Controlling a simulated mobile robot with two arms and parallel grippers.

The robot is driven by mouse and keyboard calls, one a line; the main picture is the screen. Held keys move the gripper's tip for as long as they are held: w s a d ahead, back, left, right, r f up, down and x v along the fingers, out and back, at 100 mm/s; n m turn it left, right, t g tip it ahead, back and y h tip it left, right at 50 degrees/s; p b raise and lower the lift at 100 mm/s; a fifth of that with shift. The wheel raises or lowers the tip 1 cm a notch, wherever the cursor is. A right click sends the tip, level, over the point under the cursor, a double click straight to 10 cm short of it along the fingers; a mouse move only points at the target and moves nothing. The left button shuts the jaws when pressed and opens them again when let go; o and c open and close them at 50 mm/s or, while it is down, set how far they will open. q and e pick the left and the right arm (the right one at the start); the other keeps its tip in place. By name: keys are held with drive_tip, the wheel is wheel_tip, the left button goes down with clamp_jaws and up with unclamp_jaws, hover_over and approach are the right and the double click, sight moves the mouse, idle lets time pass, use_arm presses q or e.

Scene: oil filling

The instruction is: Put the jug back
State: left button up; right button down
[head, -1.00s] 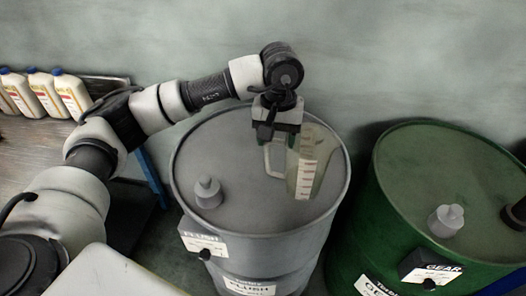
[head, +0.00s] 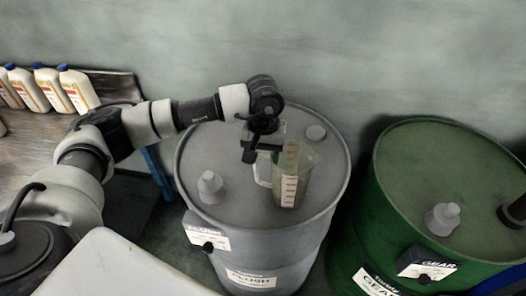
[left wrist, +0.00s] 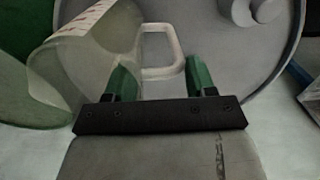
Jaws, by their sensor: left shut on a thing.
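A clear jug (head: 293,176) with a white measuring scale is over the top of the grey FLUSH drum (head: 240,205) in the head view. It looks about upright; I cannot tell whether its base touches the lid. My left gripper (head: 263,150) is shut on the jug's handle, on the jug's left side. In the left wrist view the handle (left wrist: 178,45) shows between the two green fingers of my left gripper (left wrist: 160,75), with the jug body (left wrist: 90,70) at upper left. My right gripper is not clearly in view.
Grey caps (head: 210,186) and (head: 316,132) stand on the grey drum's top. A green GEAR drum (head: 440,170) with a grey cap (head: 442,218) stands to the right. Several white bottles (head: 78,90) stand on a metal bench (head: 50,130) at the left. A wall is behind.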

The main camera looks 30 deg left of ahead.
use_arm(q)
drive_tip(key=o, duration=1.4)
drive_tip(key=shift+f, duration=0.1)
drive_tip(key=shift+r, duration=0.4)
wheel_tip(320, 180, up, 12)
drive_tip(key=b, duration=0.3)
drive_tip(key=shift+f, duration=0.2)
